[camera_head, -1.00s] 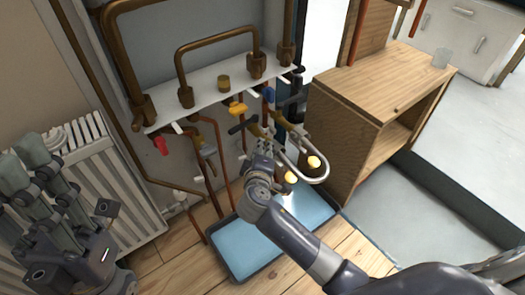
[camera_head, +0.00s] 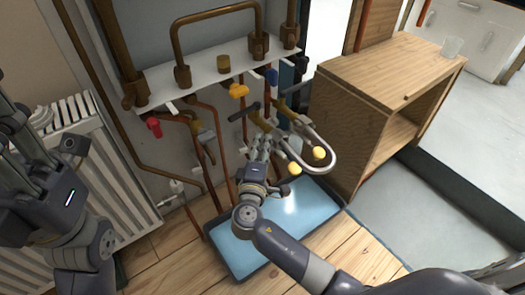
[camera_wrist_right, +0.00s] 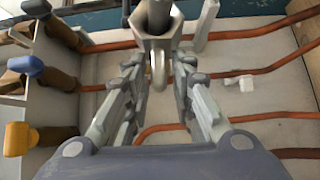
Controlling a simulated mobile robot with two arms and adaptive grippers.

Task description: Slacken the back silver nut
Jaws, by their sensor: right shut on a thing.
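A silver U-shaped pipe (camera_head: 328,155) hangs below the white shelf, with yellow-tipped parts beside it. In the head view my right gripper (camera_head: 259,146) reaches up to the left end of this pipework, and its fingers hide what is between them. In the right wrist view a silver hex nut (camera_wrist_right: 157,44) sits at the top between the fingertips of my right gripper (camera_wrist_right: 158,62), which is shut on it. I cannot tell from the frames whether it is the back nut. My left gripper (camera_head: 14,128) is raised at the left edge, partly cut off, its opening unclear.
Copper pipes run down the wall below the white shelf (camera_head: 204,92). A blue tray (camera_head: 318,206) lies beneath on the wooden floor. A wooden cabinet (camera_head: 374,85) stands to the right, and a white radiator (camera_head: 120,180) to the left. Valve handles (camera_head: 238,90) stick out nearby.

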